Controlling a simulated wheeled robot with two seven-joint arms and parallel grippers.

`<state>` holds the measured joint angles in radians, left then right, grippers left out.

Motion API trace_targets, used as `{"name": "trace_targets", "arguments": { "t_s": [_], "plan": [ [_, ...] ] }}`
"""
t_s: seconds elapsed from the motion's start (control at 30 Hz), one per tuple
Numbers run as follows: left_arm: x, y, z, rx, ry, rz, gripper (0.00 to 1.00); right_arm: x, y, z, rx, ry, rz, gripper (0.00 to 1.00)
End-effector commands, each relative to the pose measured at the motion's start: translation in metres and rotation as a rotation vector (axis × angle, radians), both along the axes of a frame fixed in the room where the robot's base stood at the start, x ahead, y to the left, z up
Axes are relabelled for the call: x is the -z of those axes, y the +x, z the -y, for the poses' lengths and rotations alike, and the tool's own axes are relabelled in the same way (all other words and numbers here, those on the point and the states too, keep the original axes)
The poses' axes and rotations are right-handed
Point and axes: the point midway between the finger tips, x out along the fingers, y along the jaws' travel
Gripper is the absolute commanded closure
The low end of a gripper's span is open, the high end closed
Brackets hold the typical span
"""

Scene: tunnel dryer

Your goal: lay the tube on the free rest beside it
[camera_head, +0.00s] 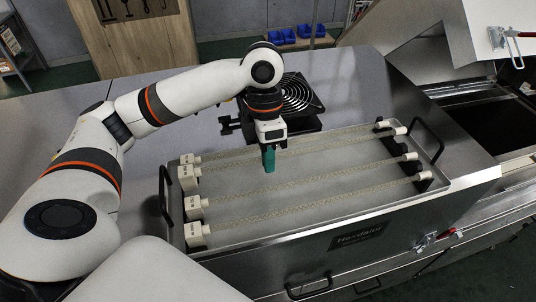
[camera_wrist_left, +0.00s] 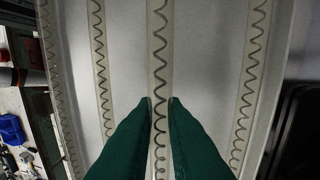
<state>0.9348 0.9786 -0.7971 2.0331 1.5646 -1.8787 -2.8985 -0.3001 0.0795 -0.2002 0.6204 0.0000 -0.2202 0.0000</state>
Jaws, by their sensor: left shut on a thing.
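My left gripper (camera_head: 268,165) reaches down over the middle of the metal tray (camera_head: 240,233). Its green fingers are shut on a pale tube (camera_head: 340,143), the second from the back. In the left wrist view the fingers (camera_wrist_left: 160,108) stand on either side of this tube (camera_wrist_left: 160,60), which shows a dark coil inside. Its right end seems a little above the tray, but I cannot be sure how high. Other tubes lie alongside, such as the third (camera_head: 325,175) and front one (camera_head: 320,200), with white end blocks. The free rest is not clearly visible. My right gripper is out of view.
The tray has raised metal walls and black handles at its left (camera_head: 164,193) and right (camera_head: 428,138) ends. A black fan (camera_head: 297,95) stands just behind it. A red-handled clamp (camera_head: 425,241) is at the front right. Grey bench top is clear at the back right.

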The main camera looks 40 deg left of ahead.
Motion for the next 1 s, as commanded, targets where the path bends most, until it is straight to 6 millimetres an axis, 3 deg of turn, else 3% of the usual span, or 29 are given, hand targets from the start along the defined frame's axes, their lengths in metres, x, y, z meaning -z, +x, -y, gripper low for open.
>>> {"name": "trace_targets", "arguments": {
  "t_s": [1.0],
  "plan": [
    [0.026,0.0,0.0,-0.001,0.001,-0.001,1.0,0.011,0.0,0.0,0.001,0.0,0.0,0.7]
  ]
}}
